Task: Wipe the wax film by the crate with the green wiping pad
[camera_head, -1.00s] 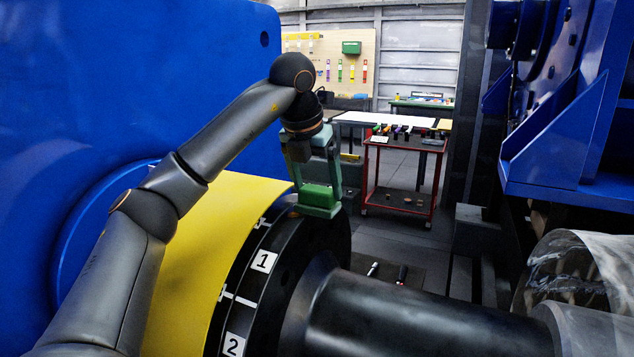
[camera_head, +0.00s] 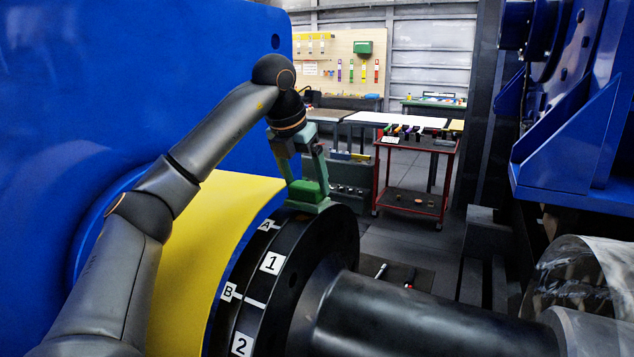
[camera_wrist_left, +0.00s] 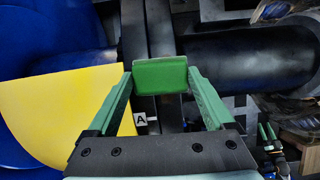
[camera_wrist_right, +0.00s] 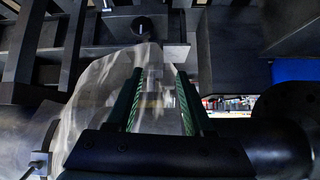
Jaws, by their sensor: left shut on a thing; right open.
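The green wiping pad (camera_head: 303,196) is held between the fingers of my left gripper (camera_head: 308,188), over the top rim of the black flange (camera_head: 325,235). Whether the pad touches the flange I cannot tell. In the left wrist view the pad (camera_wrist_left: 160,73) spans the fingertips, with the dark shaft and flange beneath it. My right gripper (camera_wrist_right: 158,73) shows only in the right wrist view, open and empty, before a cloudy, smeared cylinder (camera_wrist_right: 95,110). I cannot make out the wax film or the crate with certainty.
A yellow curved sheet (camera_head: 195,265) and a blue housing (camera_head: 120,90) stand beside my left arm. A dark shaft (camera_head: 430,315) runs right from the flange. A red cart (camera_head: 412,200) and a tool board (camera_head: 330,70) stand behind. Blue machinery (camera_head: 570,150) is at right.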

